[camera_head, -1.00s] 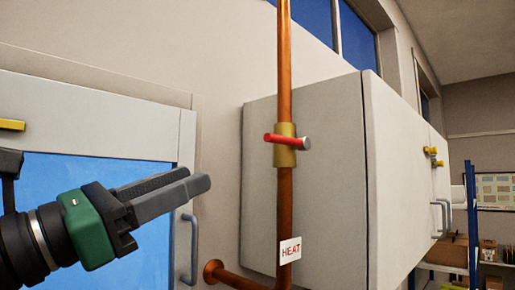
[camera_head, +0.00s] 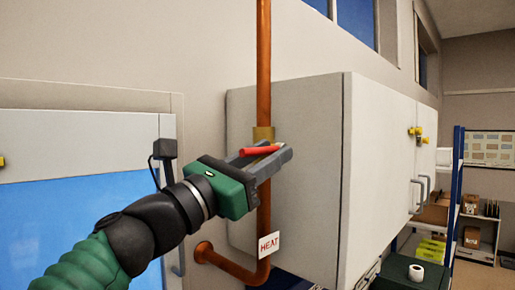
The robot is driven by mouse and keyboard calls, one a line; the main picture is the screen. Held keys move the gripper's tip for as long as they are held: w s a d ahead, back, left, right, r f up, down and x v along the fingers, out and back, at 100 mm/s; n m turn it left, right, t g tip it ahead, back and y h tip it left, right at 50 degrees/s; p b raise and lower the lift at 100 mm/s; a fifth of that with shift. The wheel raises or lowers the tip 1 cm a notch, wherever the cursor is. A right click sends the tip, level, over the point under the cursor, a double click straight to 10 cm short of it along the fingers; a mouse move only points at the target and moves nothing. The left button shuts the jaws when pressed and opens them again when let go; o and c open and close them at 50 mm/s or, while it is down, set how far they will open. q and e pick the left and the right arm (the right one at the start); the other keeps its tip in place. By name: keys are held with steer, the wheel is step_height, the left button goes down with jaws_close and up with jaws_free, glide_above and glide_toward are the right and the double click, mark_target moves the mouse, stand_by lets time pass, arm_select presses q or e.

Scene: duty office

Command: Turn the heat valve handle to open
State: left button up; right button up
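The heat valve has a red handle (camera_head: 259,151) that lies crosswise to the copper pipe (camera_head: 264,60), in front of a brass valve body (camera_head: 263,133). A white "HEAT" label (camera_head: 269,244) hangs on the pipe below. My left gripper (camera_head: 279,155), with a green body and grey fingers, reaches up from the lower left to the valve. Its fingers are spread apart at the handle and overlap it in the picture. I cannot tell whether they touch it. They hide the lower part of the valve body. My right gripper is not in view.
A grey wall cabinet (camera_head: 290,180) stands right behind the pipe, with a yellow lock (camera_head: 417,132) on its front. A blue-paned cabinet (camera_head: 60,220) is at the left. Shelves with boxes (camera_head: 470,204) stand at the far right. The pipe bends to the wall below.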

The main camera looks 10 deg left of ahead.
arm_select(q)
steer(key=shift+w+d, duration=0.2)
steer(key=shift+d, duration=0.35)
steer(key=shift+c, duration=0.6)
steer(key=shift+s+d, duration=0.2)
steer(key=shift+d, duration=0.05)
steer(key=shift+c, duration=1.2)
steer(key=a, duration=0.3)
steer(key=shift+s+a+r, duration=0.1)
steer(key=shift+s+a, duration=0.1)
steer(key=shift+a, duration=0.1)
jaws_close()
steer(key=shift+s+r, duration=0.1)
steer(key=shift+s, duration=0.1)
steer(key=shift+s+d+r, duration=0.1)
steer(key=shift+s+d, duration=0.05)
steer(key=shift+d, duration=0.2)
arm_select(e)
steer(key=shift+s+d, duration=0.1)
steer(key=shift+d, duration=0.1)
arm_select(q)
steer(key=shift+a, duration=0.15)
